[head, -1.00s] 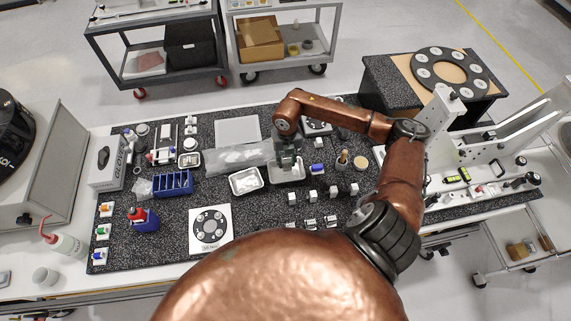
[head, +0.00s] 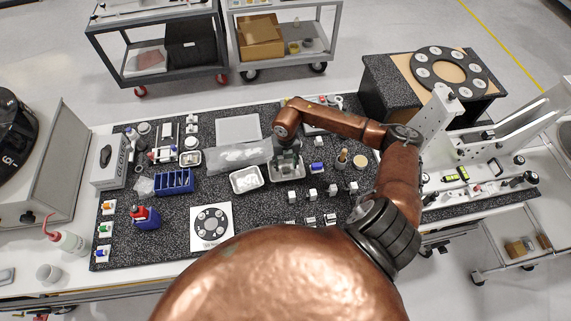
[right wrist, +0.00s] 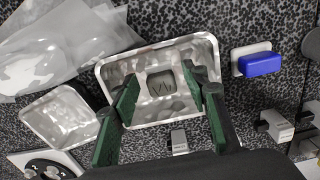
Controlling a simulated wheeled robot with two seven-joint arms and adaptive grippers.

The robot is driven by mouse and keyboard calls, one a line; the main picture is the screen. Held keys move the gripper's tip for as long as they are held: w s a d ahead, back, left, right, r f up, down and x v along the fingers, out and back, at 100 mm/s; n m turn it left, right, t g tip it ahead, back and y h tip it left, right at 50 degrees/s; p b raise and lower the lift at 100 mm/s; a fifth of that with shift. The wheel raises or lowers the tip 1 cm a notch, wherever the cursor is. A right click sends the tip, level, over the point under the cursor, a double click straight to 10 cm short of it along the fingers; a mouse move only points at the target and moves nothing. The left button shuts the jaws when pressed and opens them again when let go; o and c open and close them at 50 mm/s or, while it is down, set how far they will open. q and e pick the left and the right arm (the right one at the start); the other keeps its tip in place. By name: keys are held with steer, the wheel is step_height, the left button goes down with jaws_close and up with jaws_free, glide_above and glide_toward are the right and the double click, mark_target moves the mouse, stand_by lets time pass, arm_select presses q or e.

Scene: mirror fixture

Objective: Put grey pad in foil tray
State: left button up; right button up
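The foil tray (head: 272,180) is a shallow silver tray on the speckled mat, under my right gripper (head: 286,165). In the right wrist view the foil tray (right wrist: 208,47) fills the middle. The grey pad (right wrist: 162,84), a small dark rounded square with marks on top, lies inside it on the tray floor. My right gripper's green-lined fingers (right wrist: 161,74) are spread to either side of the pad, with gaps between. The gripper is open and holds nothing. In the head view the gripper hides the pad. My left gripper is out of view.
A second foil tray (head: 246,188) with pale contents stands just left. Clear plastic bags (head: 238,156) lie behind. A blue block on a white base (right wrist: 259,64) is right of the tray. Small white fixtures (head: 313,193) stand in front of it.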

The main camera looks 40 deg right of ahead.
steer(key=shift+r, duration=0.25)
steer(key=shift+w+r, duration=0.1)
steer(key=shift+r, duration=0.25)
step_height(320, 180, up, 11)
steer(key=b, duration=0.2)
steer(key=shift+b, duration=0.35)
steer(key=shift+r, duration=0.1)
